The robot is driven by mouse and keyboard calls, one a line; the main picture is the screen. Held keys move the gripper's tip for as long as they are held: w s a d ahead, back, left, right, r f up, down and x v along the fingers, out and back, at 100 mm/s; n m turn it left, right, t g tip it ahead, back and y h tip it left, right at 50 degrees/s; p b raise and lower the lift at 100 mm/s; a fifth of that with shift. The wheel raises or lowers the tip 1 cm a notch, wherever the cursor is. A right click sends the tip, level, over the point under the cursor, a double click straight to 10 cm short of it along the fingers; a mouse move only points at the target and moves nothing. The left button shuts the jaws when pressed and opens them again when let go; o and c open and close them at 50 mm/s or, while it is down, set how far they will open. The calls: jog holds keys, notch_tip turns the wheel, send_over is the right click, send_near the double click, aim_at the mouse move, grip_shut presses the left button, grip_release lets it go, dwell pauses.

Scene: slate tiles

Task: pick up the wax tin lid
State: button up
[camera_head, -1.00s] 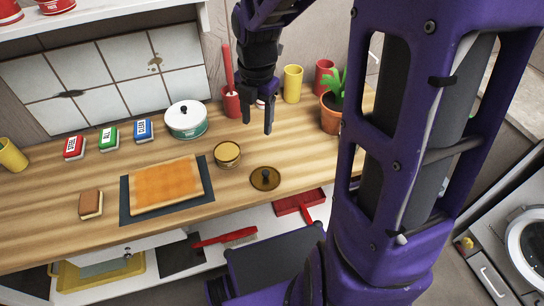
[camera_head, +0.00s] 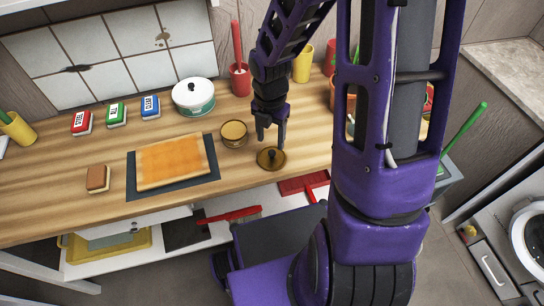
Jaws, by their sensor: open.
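The wax tin lid (camera_head: 271,158) is a round, brown-gold disc with a dark knob on top. It lies flat on the wooden counter near its front edge. The open round tin (camera_head: 234,134), gold-brown with a pale top, stands just behind and left of it. My gripper (camera_head: 270,143) is open and empty, pointing down just above and behind the lid. Its fingertips look close to the knob; whether they touch it I cannot tell.
A wooden board on a dark mat (camera_head: 216,178) lies left of the lid. A white and green pot (camera_head: 194,99) stands behind the tin. A red crock (camera_head: 240,80) and a yellow cup (camera_head: 303,64) stand at the back. The counter (camera_head: 300,135) right of the lid is clear.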

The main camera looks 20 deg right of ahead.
aim_at(272, 152)
notch_tip(272, 152, down, 5)
jog(key=shift+d+r+b, duration=0.1)
jog(key=shift+d+b, duration=0.05)
jog(key=shift+b, duration=0.35)
grip_shut()
